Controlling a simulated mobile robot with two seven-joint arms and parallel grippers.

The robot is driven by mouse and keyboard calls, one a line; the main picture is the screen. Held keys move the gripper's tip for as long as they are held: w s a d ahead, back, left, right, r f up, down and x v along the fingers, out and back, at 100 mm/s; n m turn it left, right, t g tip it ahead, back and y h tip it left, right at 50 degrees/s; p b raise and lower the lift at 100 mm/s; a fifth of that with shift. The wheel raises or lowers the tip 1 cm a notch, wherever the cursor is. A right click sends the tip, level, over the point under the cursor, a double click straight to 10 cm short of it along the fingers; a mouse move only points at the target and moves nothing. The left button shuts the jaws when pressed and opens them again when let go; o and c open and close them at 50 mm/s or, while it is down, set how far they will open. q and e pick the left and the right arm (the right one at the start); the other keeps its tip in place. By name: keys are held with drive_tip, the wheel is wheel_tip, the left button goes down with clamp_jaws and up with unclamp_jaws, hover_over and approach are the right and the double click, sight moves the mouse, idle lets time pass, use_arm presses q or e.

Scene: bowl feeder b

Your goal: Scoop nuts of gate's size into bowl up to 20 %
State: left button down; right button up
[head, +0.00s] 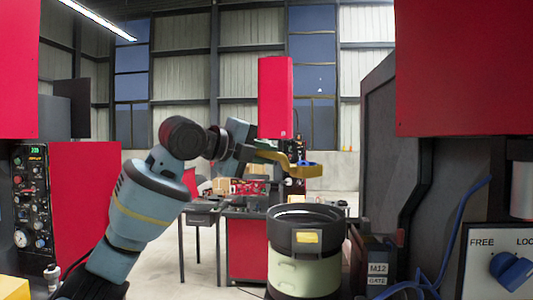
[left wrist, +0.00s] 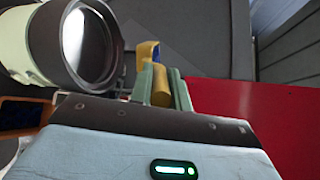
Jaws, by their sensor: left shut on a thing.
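My left gripper (head: 254,153) is shut on the handle of a yellow scoop (head: 291,165). The scoop is in the air above the bowl (head: 304,272). Something blue shows at the scoop's end; I cannot tell whether it is nuts. In the left wrist view, the scoop's handle (left wrist: 160,88) is between the green fingers of the gripper (left wrist: 166,84). The bowl (left wrist: 30,45) is at upper left there, with a dark rim and a bright inside wall; no nuts can be made out in it. A gate sign (head: 378,270) reads M12. My right gripper is out of view.
A FREE/LOCK panel with a blue knob (head: 510,271) is at lower right, with blue cables beside it. A control panel with dials (head: 31,195) is at left. A bench (head: 232,213) with boxes stands behind the bowl. A tall dark cabinet (head: 383,150) rises right of the bowl.

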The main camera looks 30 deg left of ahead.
use_arm(q)
drive_tip(key=shift+d+f+m, duration=0.3)
drive_tip(key=shift+f+m, duration=0.2)
drive_tip(key=shift+f, duration=0.1)
drive_tip(key=s+d+f+m+t, duration=0.25)
drive_tip(key=f+m, duration=0.25)
drive_tip(key=m, duration=0.6)
drive_tip(key=r+n, duration=0.2)
drive_tip(key=n, duration=0.1)
drive_tip(key=w+a+r+n+g, duration=0.1)
drive_tip(key=n, duration=0.3)
drive_tip(key=w+a+r+n+g, duration=0.1)
drive_tip(key=r+n, duration=0.1)
drive_tip(key=n, duration=0.1)
drive_tip(key=shift+w+a+r+n, duration=0.25)
drive_tip(key=shift+r+n, duration=0.05)
drive_tip(key=shift+r, duration=0.05)
drive_tip(key=shift+w+a+r+n+g, duration=0.15)
drive_tip(key=shift+a+r+n+g, duration=0.2)
drive_tip(key=shift+n, duration=0.55)
